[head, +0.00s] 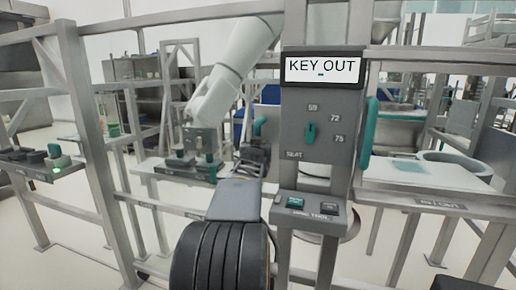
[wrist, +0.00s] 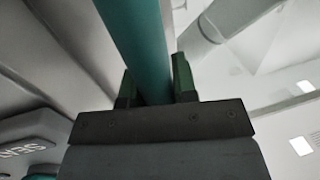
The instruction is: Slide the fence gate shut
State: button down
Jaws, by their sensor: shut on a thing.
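My gripper (head: 256,148) reaches up to a teal handle (head: 260,127) just left of the grey control panel. In the wrist view the two dark green fingers (wrist: 154,88) stand on either side of the teal handle bar (wrist: 135,35), shut on it. The head view shows only the handle's upper part above the gripper. Grey fence rails and posts (head: 95,140) stand around it; which of them belong to the sliding gate I cannot tell.
The control panel (head: 335,130) with a "KEY OUT" display (head: 321,67) stands close on the right. A second teal bar (head: 369,135) is on its right side. Tables and machinery stand behind the fence.

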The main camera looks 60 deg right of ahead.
jog(key=shift+s+f, duration=0.1)
jog(key=shift+s, duration=0.1)
jog(key=c, duration=0.9)
grip_release()
jog(key=shift+s, duration=0.15)
jog(key=shift+a, duration=0.1)
jog(key=v, duration=1.3)
jog(key=shift+a, duration=0.3)
